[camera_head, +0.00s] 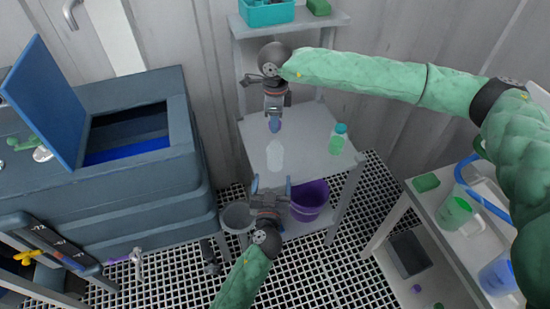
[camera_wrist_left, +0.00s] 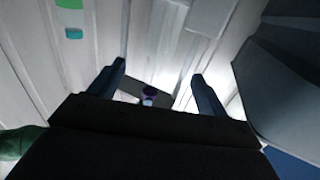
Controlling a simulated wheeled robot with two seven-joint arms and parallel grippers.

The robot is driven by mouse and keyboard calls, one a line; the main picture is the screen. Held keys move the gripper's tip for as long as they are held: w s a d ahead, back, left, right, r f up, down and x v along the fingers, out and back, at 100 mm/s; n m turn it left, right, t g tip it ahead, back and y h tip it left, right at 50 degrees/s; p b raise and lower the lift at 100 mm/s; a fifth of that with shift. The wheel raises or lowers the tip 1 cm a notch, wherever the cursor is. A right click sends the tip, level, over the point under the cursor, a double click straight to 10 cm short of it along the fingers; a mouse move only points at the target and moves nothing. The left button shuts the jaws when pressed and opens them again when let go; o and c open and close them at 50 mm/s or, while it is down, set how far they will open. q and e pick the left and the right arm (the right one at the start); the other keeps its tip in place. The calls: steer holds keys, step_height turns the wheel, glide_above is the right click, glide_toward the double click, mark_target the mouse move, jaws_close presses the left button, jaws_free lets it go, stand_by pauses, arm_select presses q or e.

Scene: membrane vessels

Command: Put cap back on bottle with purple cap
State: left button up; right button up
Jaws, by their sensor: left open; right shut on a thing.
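A pale, translucent bottle (camera_head: 275,156) stands uncapped on the grey shelf table in the head view. My right gripper (camera_head: 274,115) is shut on a purple cap (camera_head: 275,126), held behind and above the bottle, apart from its mouth. My left gripper (camera_head: 270,183) is open and empty, just in front of the bottle with its fingers pointing at it.
A green bottle with a teal cap (camera_head: 338,138) stands at the right of the grey table (camera_head: 310,150). A purple bucket (camera_head: 310,197) and a grey bin (camera_head: 237,217) sit below. A large dark chest with an open blue lid (camera_head: 45,100) is at left. A side cart (camera_head: 440,230) is at right.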

arm_select(q)
steer(key=shift+w, duration=0.1)
steer(key=shift+w+d, duration=0.15)
steer(key=shift+w, duration=1.8)
steer(key=shift+w+d, duration=0.15)
steer(key=shift+w, duration=1.85)
steer(key=shift+w+d, duration=0.15)
steer(key=shift+w, duration=1.8)
steer(key=c, duration=1.5)
arm_select(e)
glide_above(275, 143)
steer(key=shift+w+f, duration=0.1)
steer(key=shift+f, duration=2.35)
steer(key=shift+f, duration=0.2)
steer(key=shift+f, duration=0.7)
steer(key=shift+f, duration=0.55)
